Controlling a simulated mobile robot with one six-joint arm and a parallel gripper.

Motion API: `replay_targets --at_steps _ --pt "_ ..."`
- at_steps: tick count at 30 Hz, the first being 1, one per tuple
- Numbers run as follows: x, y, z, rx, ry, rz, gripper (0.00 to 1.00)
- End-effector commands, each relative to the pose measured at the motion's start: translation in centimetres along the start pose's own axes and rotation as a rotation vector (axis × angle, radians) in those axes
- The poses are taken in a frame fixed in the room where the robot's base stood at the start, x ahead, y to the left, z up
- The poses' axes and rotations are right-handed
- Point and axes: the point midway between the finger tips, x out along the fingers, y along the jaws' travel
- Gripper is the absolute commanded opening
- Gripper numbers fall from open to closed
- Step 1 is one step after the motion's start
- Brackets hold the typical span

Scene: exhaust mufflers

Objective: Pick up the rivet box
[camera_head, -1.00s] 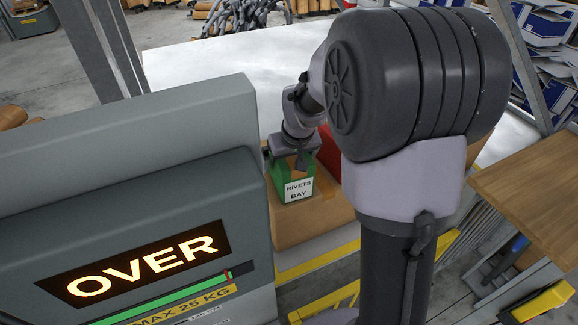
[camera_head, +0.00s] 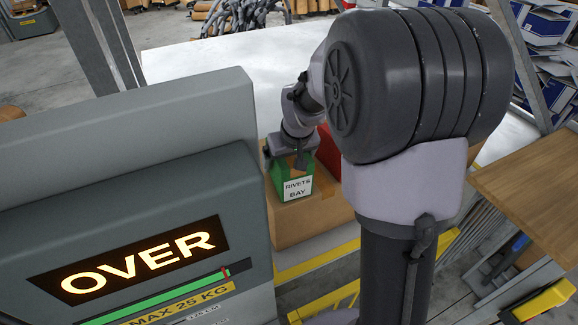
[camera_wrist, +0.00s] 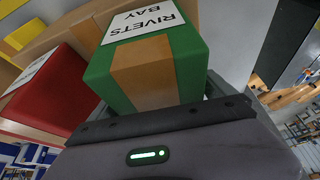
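The rivet box is a small green box (camera_head: 307,180) with a white "RIVETS BAY" label and a brown tape strip. It sits on top of a brown carton in the head view. My gripper (camera_head: 285,158) is at its top, pointing down. In the wrist view the green box (camera_wrist: 187,52) fills the space right in front of my gripper (camera_wrist: 160,100), with the dark finger parts low at its sides. Most of the fingers are hidden, so I cannot tell whether they press on the box.
A red box (camera_head: 327,150) stands beside the green one, also in the wrist view (camera_wrist: 52,92). Both are on the brown carton (camera_head: 300,228). A grey scale display (camera_head: 150,235) reading "OVER" fills the left. Yellow rails (camera_head: 325,262) run in front; a wooden top (camera_head: 530,185) is at right.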

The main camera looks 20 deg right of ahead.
Motion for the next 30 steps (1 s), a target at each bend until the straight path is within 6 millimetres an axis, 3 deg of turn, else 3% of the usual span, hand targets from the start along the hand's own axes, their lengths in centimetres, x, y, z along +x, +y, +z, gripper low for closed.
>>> replay_targets --at_steps 1,12,13,23,30 --pt "0.0 0.0 0.0 0.000 0.000 0.000 0.80" --pt "0.0 0.0 0.0 0.000 0.000 0.000 0.08" --pt "0.0 0.0 -0.1 0.000 0.002 0.000 0.04" --pt "-0.5 0.0 -0.2 0.000 0.001 0.000 0.04" --pt "-3.1 -0.3 -1.8 0.000 0.003 0.000 0.04"
